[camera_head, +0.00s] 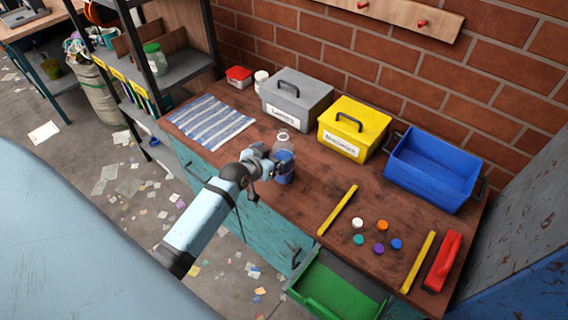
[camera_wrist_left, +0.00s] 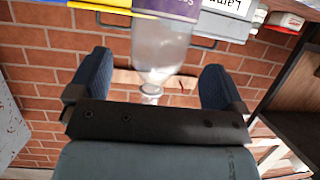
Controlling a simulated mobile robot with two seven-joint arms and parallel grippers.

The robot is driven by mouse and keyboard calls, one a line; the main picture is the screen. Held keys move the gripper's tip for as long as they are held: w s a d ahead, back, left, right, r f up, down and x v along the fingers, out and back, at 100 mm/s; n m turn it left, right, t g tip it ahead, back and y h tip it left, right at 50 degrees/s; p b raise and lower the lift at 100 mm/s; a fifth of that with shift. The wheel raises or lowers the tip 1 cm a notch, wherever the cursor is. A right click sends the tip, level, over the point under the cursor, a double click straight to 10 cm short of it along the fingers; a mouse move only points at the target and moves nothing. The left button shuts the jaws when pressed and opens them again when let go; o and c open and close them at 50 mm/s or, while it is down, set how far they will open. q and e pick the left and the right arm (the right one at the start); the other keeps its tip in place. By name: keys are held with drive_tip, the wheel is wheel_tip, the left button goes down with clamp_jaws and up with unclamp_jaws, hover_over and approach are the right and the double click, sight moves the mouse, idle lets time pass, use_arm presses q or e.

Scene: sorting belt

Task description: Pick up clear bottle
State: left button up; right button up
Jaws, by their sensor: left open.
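The clear bottle (camera_head: 282,140) stands upright on the wooden worktop near its front edge, with a blue-purple band on its lower part. My left gripper (camera_head: 267,163) is beside it on its left, and partly covers it. In the left wrist view, which is upside down, the clear bottle (camera_wrist_left: 160,48) appears between the two spread blue fingers of my left gripper (camera_wrist_left: 155,78), with a purple label at the top edge. The fingers are open and not closed on it. I cannot tell how deep the bottle sits between them. My right gripper is not in view.
Behind the bottle stand a grey box (camera_head: 297,92) and a yellow box (camera_head: 354,128). A blue bin (camera_head: 432,170) is at the right. A striped cloth (camera_head: 208,122) lies left. Yellow bars, several colored discs and a red tool (camera_head: 442,261) lie at the front right. A green drawer (camera_head: 335,290) stands open.

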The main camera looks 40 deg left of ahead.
use_arm(q)
drive_tip(key=shift+w+f, duration=0.1)
drive_tip(key=shift+w, duration=0.35)
drive_tip(key=x, duration=0.4)
drive_tip(key=shift+w+f+p, duration=0.2)
drive_tip(key=shift+p, duration=0.2)
drive_tip(key=shift+c, duration=0.2)
drive_tip(key=shift+d, duration=0.1)
drive_tip(key=c, duration=1.4)
drive_tip(key=shift+r, duration=0.1)
drive_tip(key=shift+c, duration=0.4)
drive_tip(key=shift+r, duration=0.15)
